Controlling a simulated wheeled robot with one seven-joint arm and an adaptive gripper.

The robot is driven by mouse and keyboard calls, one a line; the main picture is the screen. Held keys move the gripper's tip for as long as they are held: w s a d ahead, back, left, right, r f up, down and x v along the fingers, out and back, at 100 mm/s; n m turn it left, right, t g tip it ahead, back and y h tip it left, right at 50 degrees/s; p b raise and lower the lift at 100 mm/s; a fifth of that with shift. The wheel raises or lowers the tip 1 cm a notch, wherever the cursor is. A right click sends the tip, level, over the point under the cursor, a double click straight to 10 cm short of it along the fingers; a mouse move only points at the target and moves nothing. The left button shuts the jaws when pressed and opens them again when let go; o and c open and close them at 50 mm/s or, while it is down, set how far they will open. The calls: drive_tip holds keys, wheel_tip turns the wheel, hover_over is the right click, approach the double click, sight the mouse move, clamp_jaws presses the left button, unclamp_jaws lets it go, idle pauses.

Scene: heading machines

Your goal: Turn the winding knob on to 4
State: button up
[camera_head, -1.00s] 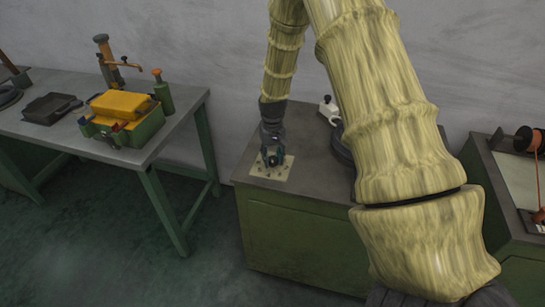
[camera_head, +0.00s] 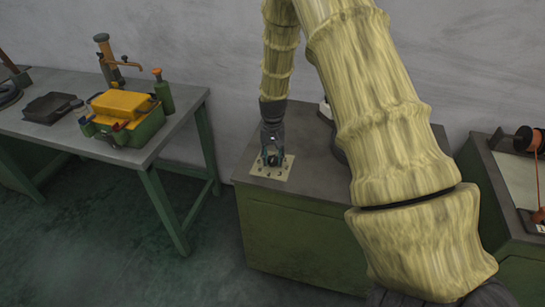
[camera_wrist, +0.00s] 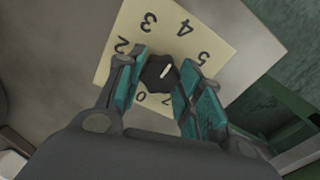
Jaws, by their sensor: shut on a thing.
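The winding knob (camera_wrist: 155,72) is small and dark, with a white pointer line on its top. It sits on a cream dial plate (camera_wrist: 118,25) with black numbers around it. In the wrist view the pointer line slants up and right, toward the 4 (camera_wrist: 184,28). My gripper (camera_wrist: 159,77) has its teal fingers on both sides of the knob and is shut on it. The fingers hide part of the dial. In the head view my gripper (camera_head: 272,160) points down over the dial plate (camera_head: 283,174), and the knob is mostly hidden.
The dial plate lies on a green cabinet (camera_head: 300,230) with a grey top. A table (camera_head: 185,120) on the left holds a green and yellow box (camera_head: 125,105). Another cabinet with an orange spool (camera_head: 524,140) stands at the right. Floor shows between table and cabinet.

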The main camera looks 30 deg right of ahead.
sight(272, 158)
drive_tip(key=o, duration=1)
drive_tip(key=shift+w+d+r, duration=0.1)
drive_tip(key=shift+w, duration=0.05)
drive_tip(key=shift+o, duration=0.2)
wheel_tip(272, 158, up, 12)
